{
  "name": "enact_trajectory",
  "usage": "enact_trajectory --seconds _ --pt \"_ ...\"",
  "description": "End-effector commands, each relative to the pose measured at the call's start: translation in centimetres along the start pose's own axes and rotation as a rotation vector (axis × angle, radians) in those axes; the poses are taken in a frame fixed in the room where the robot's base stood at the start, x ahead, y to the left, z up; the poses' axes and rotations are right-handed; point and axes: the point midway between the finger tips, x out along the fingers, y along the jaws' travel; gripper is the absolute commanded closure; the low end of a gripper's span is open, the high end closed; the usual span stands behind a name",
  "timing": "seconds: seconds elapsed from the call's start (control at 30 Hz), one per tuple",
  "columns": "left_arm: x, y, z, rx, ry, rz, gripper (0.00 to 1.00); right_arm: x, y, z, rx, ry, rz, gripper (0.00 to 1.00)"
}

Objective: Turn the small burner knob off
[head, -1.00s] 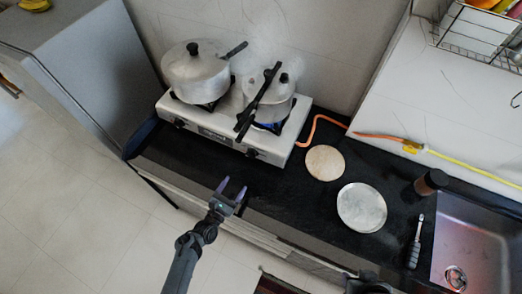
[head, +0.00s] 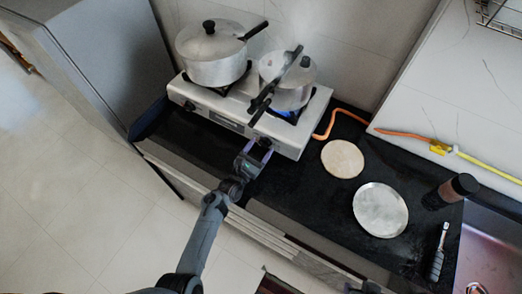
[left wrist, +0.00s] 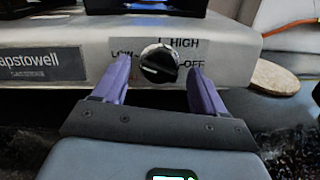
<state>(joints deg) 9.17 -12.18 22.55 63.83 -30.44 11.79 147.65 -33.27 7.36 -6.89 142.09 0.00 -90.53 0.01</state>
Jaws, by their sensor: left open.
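The small burner knob (left wrist: 159,63) is a round black dial on the stove's white front panel, with LOW, HIGH and OFF printed around it. My left gripper (left wrist: 160,85) is open, its two purple fingers on either side of the knob, with gaps visible between them and it. I cannot tell whether the fingertips touch the panel. In the head view my left gripper (head: 256,153) is at the front right of the stove (head: 228,118) and largely hides the knob. A blue flame (head: 287,115) shows under the right pot. My right gripper does not show clearly.
A large lidded pot (head: 212,65) and a smaller pot (head: 292,92) with a dark handle stand on the burners. An orange hose (head: 322,131) runs right. A wooden disc (head: 342,159), metal plate (head: 380,210) and dark jar (head: 453,190) occupy the counter to the right.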

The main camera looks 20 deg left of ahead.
Motion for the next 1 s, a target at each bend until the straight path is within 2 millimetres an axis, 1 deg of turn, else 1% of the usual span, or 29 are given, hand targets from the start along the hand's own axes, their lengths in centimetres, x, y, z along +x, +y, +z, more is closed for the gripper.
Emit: enact_trajectory --seconds 0.03,0.13,0.47,0.57,0.83,1.0 --pt "0.44 -0.04 -0.15 0.000 -0.002 0.000 0.28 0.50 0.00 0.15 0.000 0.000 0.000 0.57" --pt "0.86 -0.02 -0.10 -0.001 0.000 0.000 0.28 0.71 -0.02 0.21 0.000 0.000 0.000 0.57" --pt "1.07 0.00 0.05 -0.001 0.001 0.000 0.28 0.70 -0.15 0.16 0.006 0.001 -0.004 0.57" --pt "1.06 0.01 0.05 0.000 0.001 0.000 0.42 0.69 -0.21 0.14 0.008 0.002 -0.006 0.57" --pt "1.05 0.01 0.04 0.000 0.001 0.000 0.84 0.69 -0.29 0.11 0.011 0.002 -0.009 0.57" --pt "1.05 0.02 0.06 0.006 0.001 -0.001 0.84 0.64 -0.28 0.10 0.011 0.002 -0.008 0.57"
